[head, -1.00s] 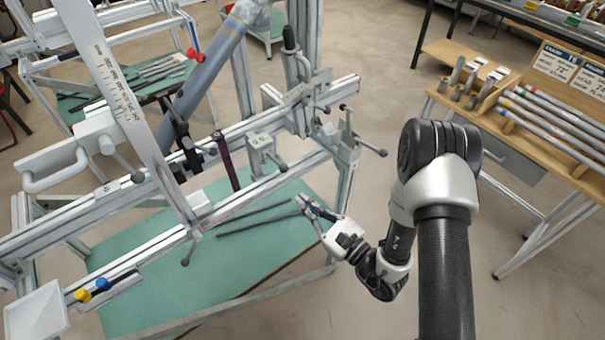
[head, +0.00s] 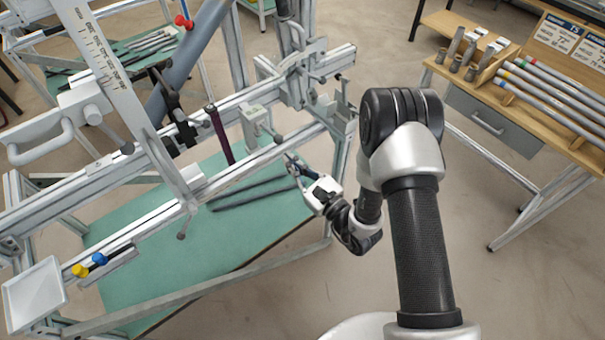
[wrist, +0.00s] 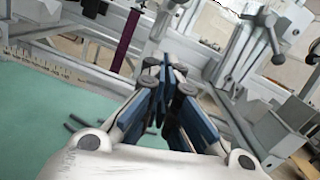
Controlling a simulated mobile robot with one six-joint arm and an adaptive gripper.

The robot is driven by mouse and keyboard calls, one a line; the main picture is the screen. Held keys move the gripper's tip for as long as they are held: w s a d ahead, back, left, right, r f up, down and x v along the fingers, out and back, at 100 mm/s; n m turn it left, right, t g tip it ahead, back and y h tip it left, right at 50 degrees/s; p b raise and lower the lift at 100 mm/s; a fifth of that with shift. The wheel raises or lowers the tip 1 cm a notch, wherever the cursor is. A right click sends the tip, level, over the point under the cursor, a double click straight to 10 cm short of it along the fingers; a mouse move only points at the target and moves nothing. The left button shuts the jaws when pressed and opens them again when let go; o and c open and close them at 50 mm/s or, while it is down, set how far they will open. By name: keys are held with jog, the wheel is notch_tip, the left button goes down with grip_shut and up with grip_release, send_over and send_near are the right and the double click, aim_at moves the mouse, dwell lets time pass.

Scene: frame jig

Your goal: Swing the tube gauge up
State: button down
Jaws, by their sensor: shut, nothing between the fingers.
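A frame jig of pale metal rails fills the left of the head view. A long white plate with a printed scale (head: 97,62) slants across it; I cannot tell for sure whether this is the tube gauge. A grey-blue tube (head: 191,62) slants behind the plate. A dark purple bar (head: 220,135) stands tilted at the rails and also shows in the wrist view (wrist: 127,38). My gripper (head: 290,160) is in front of and below the front rail, right of the purple bar. In the wrist view its blue fingers (wrist: 168,72) are together and empty.
Clamps with lever handles (head: 300,75) sit at the rail's right end, near my gripper. Dark rods lie on the green lower shelf (head: 150,240). A white tray (head: 35,295) is at lower left. A wooden bench (head: 510,95) with tubes stands right; floor between is clear.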

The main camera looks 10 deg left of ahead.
jog(key=a+r, duration=0.1)
jog(key=w+a+r, duration=0.1)
jog(key=a+r, duration=0.1)
jog(key=r, duration=0.1)
jog(key=shift+w+a+r, duration=0.1)
jog(key=shift+w+a, duration=0.15)
jog(key=shift+w, duration=0.15)
